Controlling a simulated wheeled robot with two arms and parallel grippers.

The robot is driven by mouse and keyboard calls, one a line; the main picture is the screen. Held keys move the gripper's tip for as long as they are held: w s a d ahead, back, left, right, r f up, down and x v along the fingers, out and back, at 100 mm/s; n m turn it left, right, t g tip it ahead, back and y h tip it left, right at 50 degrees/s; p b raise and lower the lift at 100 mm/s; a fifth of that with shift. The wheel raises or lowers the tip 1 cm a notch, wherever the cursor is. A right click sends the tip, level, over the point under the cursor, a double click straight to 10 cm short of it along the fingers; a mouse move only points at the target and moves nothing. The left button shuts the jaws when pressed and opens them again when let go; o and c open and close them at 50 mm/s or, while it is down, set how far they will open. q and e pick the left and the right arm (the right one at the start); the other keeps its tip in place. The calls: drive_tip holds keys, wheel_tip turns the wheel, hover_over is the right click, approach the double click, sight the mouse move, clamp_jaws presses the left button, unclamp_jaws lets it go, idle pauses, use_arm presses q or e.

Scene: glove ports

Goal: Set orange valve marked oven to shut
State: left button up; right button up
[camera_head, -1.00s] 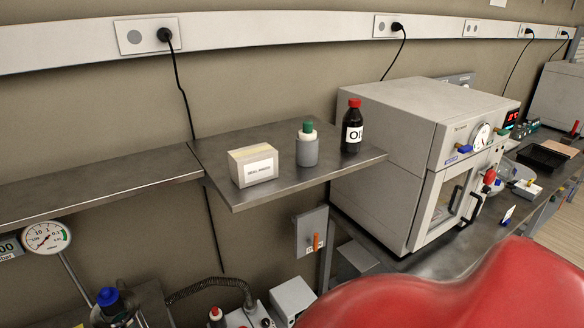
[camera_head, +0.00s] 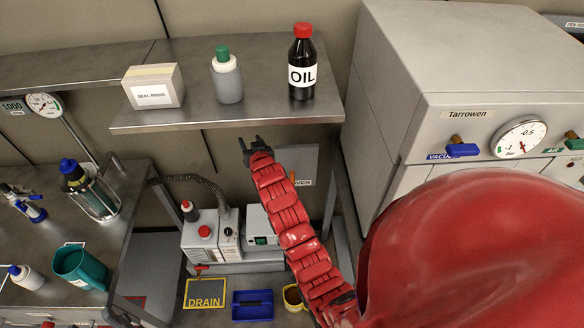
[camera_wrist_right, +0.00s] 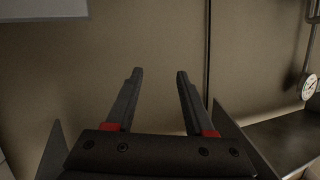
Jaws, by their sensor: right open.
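The grey valve plate (camera_head: 305,158) hangs under the shelf, with a label ending in "VEN" at its lower edge. My red right arm passes in front of its left part. A small bit of orange (camera_head: 293,178) shows beside the arm; most of the valve handle is hidden, so I cannot tell its setting. My right gripper (camera_head: 250,145) is open and empty, at the plate's upper left just below the shelf. In the right wrist view its two fingers (camera_wrist_right: 159,75) stand apart before bare wall. My left gripper is not in view.
The shelf (camera_head: 200,122) above carries a box, a grey bottle and an oil bottle (camera_head: 302,65). A pump (camera_head: 210,235) stands below. The oven (camera_head: 430,60) is at right. My large red arm part covers the lower right. A pale grey panel (camera_wrist_right: 45,8) edges into the wrist view.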

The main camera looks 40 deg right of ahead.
drive_tip(key=s+d+f+m+g, duration=0.2)
drive_tip(key=s+d+g, duration=0.1)
drive_tip(key=d+g, duration=0.2)
drive_tip(key=m+g+b, duration=0.2)
drive_tip(key=g+b, duration=0.1)
drive_tip(key=g, duration=0.3)
approach(292, 177)
drive_tip(key=shift+y, duration=0.3)
drive_tip(key=p+x, duration=0.1)
drive_tip(key=x, duration=0.3)
drive_tip(key=p+x, duration=0.2)
drive_tip(key=x, duration=0.2)
drive_tip(key=p+x, duration=0.2)
drive_tip(key=x, duration=0.2)
drive_tip(key=shift+w+d, duration=0.25)
drive_tip(key=shift+d, duration=0.2)
drive_tip(key=shift+x, duration=1)
clamp_jaws()
